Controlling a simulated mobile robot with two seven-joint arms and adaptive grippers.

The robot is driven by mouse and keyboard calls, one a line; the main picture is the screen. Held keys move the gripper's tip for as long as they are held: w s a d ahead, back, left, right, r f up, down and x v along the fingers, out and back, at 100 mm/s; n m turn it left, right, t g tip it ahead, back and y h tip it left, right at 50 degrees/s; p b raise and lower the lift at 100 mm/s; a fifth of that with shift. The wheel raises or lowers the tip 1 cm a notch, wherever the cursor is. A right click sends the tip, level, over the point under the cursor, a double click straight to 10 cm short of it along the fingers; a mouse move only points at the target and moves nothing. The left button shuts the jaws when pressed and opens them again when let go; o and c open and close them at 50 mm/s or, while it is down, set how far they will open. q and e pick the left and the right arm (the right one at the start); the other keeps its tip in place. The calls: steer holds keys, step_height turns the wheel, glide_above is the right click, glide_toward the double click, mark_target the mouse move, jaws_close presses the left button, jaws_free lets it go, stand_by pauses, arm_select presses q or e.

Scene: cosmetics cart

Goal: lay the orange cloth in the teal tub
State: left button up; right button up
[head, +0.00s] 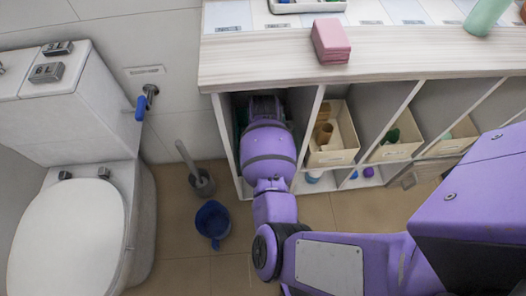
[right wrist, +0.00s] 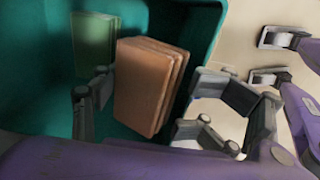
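The orange cloth (right wrist: 145,88) is a folded, thick bundle. In the right wrist view it is within the teal tub (right wrist: 205,22), seen against its dark inner walls. My right gripper (right wrist: 150,95) has its fingers spread, one on each side of the cloth, with narrow gaps. Whether the cloth touches the tub's floor is hard to tell. In the head view my right arm reaches into the leftmost shelf compartment; its gripper (head: 262,108) is a dark shape there, and my forearm hides most of the tub. My left gripper is in neither view.
A folded green cloth (right wrist: 95,42) is in the tub beside the orange one. The compartment's upright dividers (head: 307,135) stand close to my arm. Cream bins (head: 335,157) fill compartments to the right. A pink block (head: 331,41) lies on the top; a blue bucket (head: 212,220) stands on the floor.

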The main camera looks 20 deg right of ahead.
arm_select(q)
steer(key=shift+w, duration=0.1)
arm_select(e)
steer(key=shift+w+r, duration=0.1)
steer(key=shift+r, duration=0.1)
steer(key=shift+r, duration=0.25)
step_height(320, 180, up, 6)
steer(key=shift+w+r+p, duration=0.15)
steer(key=shift+r+p, duration=0.05)
steer(key=shift+p, duration=1)
steer(key=shift+r, duration=0.35)
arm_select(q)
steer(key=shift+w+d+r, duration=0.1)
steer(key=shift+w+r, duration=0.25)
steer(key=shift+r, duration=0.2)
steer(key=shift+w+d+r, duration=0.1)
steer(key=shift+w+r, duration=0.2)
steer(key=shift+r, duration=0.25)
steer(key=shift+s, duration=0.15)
